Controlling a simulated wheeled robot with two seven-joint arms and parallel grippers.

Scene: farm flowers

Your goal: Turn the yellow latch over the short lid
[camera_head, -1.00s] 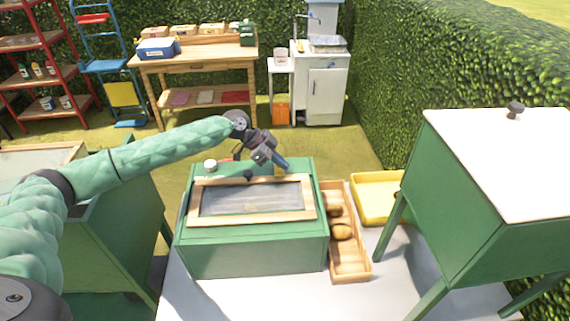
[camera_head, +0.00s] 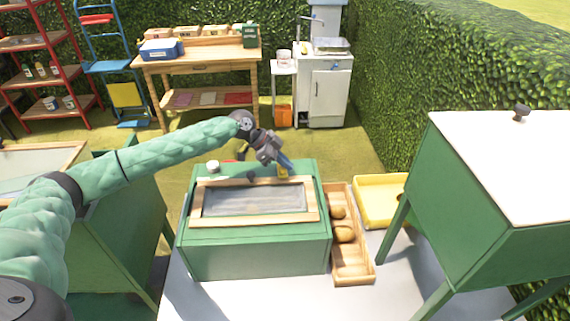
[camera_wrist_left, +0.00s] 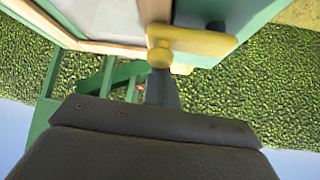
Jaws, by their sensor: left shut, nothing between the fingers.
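The yellow latch (camera_head: 283,172) sits at the back right of the green box, by the corner of its wood-framed lid (camera_head: 254,218). In the left wrist view the latch (camera_wrist_left: 200,41) is a flat yellow bar with a round knob (camera_wrist_left: 159,56), lying across the wooden frame edge and a green surface. My left gripper (camera_head: 284,162) is shut and empty, its tip at the latch. In the wrist view its fingers (camera_wrist_left: 161,80) reach up to the round knob; I cannot tell whether they touch. Which panel is the short lid is unclear. My right gripper is not in view.
A wooden tray (camera_head: 352,265) with brown objects stands against the box's right side. A green cabinet with a white top (camera_head: 500,165) stands at the right.

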